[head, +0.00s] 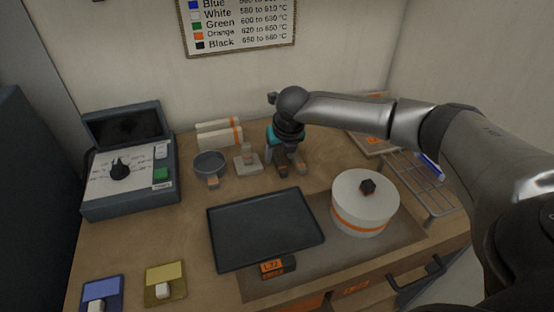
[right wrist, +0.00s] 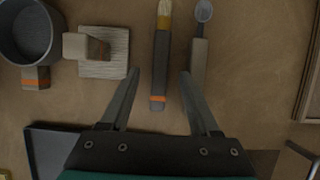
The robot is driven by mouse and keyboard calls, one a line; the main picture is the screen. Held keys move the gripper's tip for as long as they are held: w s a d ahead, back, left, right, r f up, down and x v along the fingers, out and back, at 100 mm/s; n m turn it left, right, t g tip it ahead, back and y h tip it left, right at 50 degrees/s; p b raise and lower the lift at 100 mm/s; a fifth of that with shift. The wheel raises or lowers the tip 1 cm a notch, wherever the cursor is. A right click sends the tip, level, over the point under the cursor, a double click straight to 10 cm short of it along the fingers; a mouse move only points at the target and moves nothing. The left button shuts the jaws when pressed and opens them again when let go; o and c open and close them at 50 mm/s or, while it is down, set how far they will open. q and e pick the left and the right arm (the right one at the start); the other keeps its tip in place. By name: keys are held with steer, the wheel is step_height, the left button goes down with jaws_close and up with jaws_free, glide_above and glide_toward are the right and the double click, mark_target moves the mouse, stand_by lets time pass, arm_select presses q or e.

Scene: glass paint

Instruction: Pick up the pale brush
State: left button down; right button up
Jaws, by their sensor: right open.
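A brush lies on the wooden table, seen in the right wrist view, with pale yellow bristles (right wrist: 164,14) at the top. Its dark grey handle (right wrist: 160,60) has an orange band near the lower end. My right gripper (right wrist: 160,74) is open, with one finger on each side of the handle; how high it is above the brush I cannot tell. In the head view my right gripper (head: 291,169) points down behind the black tray, and it hides the brush there. My left gripper is not in view.
A spoon-like tool (right wrist: 198,65) lies close beside the right finger. A block on a pale base (right wrist: 103,64) and a grey bowl (right wrist: 27,32) are left. A black tray (head: 265,228), a white round kiln (head: 365,203) and a wire rack (head: 425,180) stand around.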

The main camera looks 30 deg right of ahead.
steer(key=shift+x, duration=0.75)
jaws_close()
